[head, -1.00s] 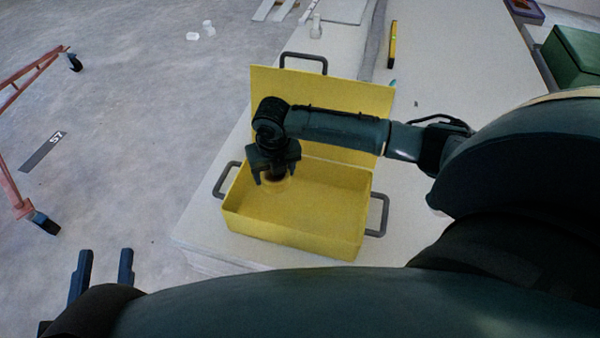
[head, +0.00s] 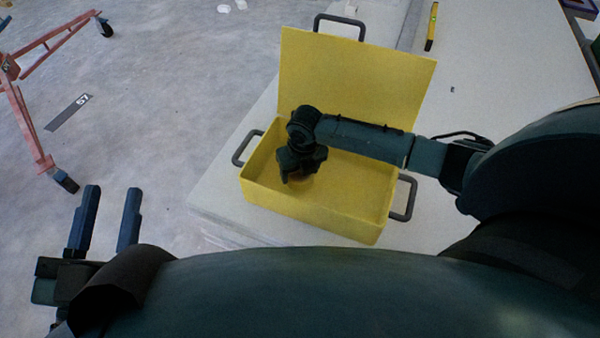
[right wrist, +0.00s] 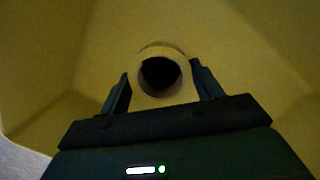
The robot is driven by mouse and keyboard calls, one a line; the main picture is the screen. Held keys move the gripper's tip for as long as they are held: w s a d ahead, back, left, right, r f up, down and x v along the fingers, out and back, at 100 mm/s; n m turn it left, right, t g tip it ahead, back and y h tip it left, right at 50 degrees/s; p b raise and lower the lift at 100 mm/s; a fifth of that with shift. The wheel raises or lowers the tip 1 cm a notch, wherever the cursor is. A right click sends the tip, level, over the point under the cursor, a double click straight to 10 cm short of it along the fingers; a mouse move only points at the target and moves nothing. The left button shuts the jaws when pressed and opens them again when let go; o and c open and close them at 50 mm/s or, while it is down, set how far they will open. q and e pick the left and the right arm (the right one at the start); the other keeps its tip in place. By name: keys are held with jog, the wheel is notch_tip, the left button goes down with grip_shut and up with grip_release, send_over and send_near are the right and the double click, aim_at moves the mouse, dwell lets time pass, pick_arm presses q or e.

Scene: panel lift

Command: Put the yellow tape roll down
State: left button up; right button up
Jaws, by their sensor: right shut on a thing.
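The yellow tape roll (right wrist: 160,52) is between the fingers of my right gripper (right wrist: 160,85) in the right wrist view, its dark round hole facing the camera. In the head view my right gripper (head: 298,178) points down inside the open yellow box (head: 335,210), near its left end, and mostly hides the roll. I cannot tell whether the roll touches the box floor. My left gripper (head: 104,222) is open and empty at the lower left, off to the side of the table.
The box's raised lid (head: 350,85) stands behind my right arm. Grey handles (head: 403,198) stick out at the box's sides. The white table (head: 480,90) is clear to the right of the lid, with a yellow level (head: 432,28) farther back. An orange wheeled frame (head: 30,120) stands on the floor at left.

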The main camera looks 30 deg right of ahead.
pick_arm(q)
jog(key=shift+a, duration=0.1)
pick_arm(e)
jog(key=o, duration=1)
notch_tip(320, 180, up, 2)
jog(key=shift+s+r+p, duration=0.1)
jog(key=shift+r+p, duration=0.15)
jog(key=shift+p, duration=0.45)
jog(key=shift+s+r+p, duration=0.1)
jog(key=shift+r+p, duration=0.4)
jog(key=shift+r, duration=0.35)
pick_arm(q)
jog(key=y+p, duration=0.1)
jog(key=f+g+p, duration=0.1)
jog(key=p, duration=0.1)
jog(key=shift+s+a+y, duration=0.25)
jog(key=shift+a+y, duration=0.1)
jog(key=shift+y, duration=0.05)
pick_arm(e)
jog(key=r, duration=0.2)
jog(key=s+r, duration=0.1)
jog(key=r, duration=0.5)
jog(key=shift+s+a, duration=0.1)
jog(key=shift+s, duration=0.05)
pick_arm(q)
jog(key=shift+f, duration=0.1)
jog(key=shift+s, duration=0.15)
pick_arm(e)
jog(key=shift+s+f, duration=0.1)
